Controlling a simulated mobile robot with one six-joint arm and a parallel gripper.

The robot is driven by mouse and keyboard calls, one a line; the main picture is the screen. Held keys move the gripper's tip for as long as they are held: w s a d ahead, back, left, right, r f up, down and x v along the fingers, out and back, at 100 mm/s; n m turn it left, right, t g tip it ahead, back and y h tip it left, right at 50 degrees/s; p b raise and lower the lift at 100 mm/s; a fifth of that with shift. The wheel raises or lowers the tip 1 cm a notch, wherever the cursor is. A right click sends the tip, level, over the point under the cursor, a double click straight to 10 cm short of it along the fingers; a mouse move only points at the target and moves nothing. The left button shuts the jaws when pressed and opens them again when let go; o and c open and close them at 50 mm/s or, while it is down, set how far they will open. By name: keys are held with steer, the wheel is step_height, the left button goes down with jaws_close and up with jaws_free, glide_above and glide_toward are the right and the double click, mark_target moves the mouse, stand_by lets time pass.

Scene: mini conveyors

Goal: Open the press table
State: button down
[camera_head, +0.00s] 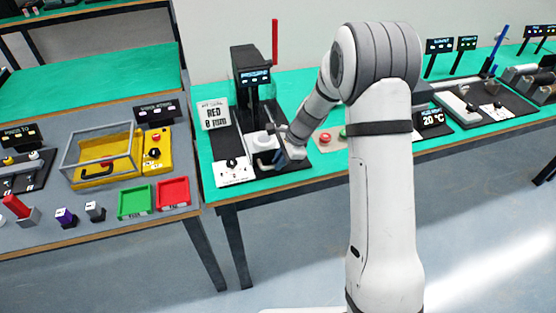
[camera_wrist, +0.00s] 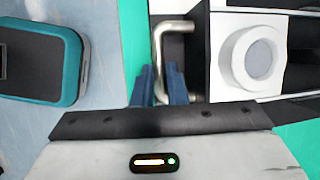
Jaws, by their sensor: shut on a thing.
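The press (camera_head: 247,85) is a black column with a lit display and a raised red lever, on the green table. At its foot is the white press table with a round white platen (camera_head: 264,141); in the wrist view the platen (camera_wrist: 252,57) is at the upper right. A metal U-shaped handle (camera_wrist: 174,27) stands at the front of the press table. My gripper (camera_wrist: 160,85) is shut on the handle, with blue fingers on either side of its bar. In the head view my gripper (camera_head: 283,158) is at the table's front edge, partly hidden by my arm.
A grey table with a yellow guarded box (camera_head: 95,172) and red and green trays (camera_head: 173,192) is further left.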

steer(key=c, duration=1.5)
jaws_free()
steer(key=shift+o, duration=0.2)
steer(key=shift+r, duration=0.1)
steer(key=v, duration=0.7)
steer(key=shift+d+r, duration=0.15)
steer(key=shift+r, duration=0.2)
steer(key=s+d+r+n+t+h, duration=0.1)
steer(key=s+d+r+n, duration=0.3)
steer(key=s, duration=0.3)
steer(key=s+d+r+n+h, duration=0.1)
steer(key=s+r+n, duration=0.3)
steer(key=s+r, duration=0.3)
steer(key=s+d+r+n+t+h, duration=0.1)
steer(key=s+d+n+h, duration=0.2)
steer(key=s, duration=1.1)
steer(key=d+n, duration=0.2)
steer(key=n, duration=0.1)
